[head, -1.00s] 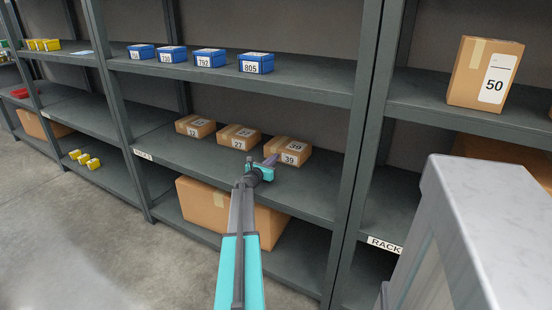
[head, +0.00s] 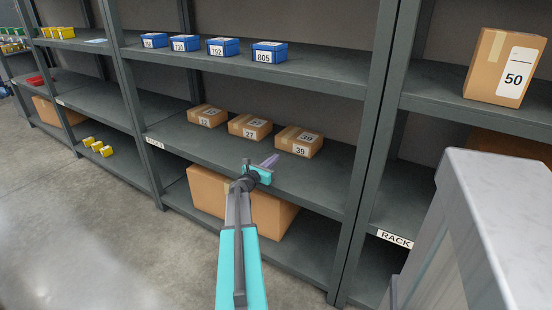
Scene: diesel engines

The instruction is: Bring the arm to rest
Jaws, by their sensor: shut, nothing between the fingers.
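My gripper (head: 268,161) is at the end of my outstretched arm, in the middle of the head view. Its fingers are shut with nothing between them. It shows in front of the middle shelf (head: 225,160), just below and left of the small cardboard box marked 39 (head: 300,142). The gripper appears apart from that box, though the exact depth is hard to tell. The arm reaches up from the bottom edge of the view.
Boxes marked 27 (head: 249,127) and 32 (head: 207,116) share the middle shelf. Blue boxes (head: 269,52) stand above, a large carton (head: 205,195) below. A box marked 50 (head: 507,68) is at right. A grey-white cabinet (head: 495,190) stands close at right. Floor (head: 80,230) is clear at left.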

